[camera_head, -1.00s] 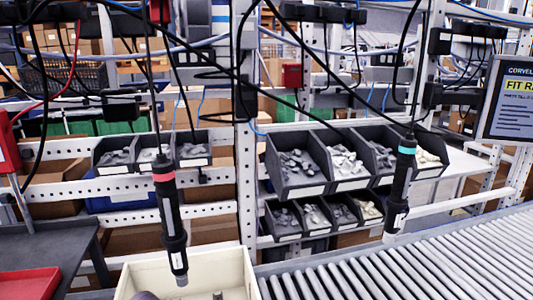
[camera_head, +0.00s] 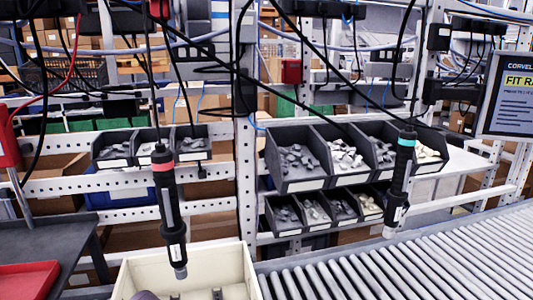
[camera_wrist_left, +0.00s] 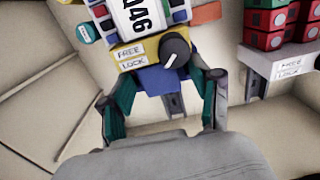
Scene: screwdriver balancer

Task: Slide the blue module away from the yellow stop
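In the left wrist view, a blue block (camera_wrist_left: 160,80) sits between the fingers of my left gripper (camera_wrist_left: 158,95). Above it is a yellow plate (camera_wrist_left: 137,58) marked FREE and LOCK, with a dark knob (camera_wrist_left: 174,51). A white label reading 0446 (camera_wrist_left: 138,16) and an orange piece (camera_wrist_left: 206,12) are beyond. The left fingers are spread apart with green pads on either side of the blue block. I cannot tell whether the pads touch it. Which part is the yellow stop is not clear. My right gripper is in no view.
A beige bin (camera_head: 228,250) stands at the bottom of the head view, its inside mostly cut off. A hanging screwdriver (camera_head: 169,210) is above it, another (camera_head: 400,185) further right. A second unit with red blocks (camera_wrist_left: 270,35) is beside the left gripper. A roller conveyor (camera_head: 410,265) runs right.

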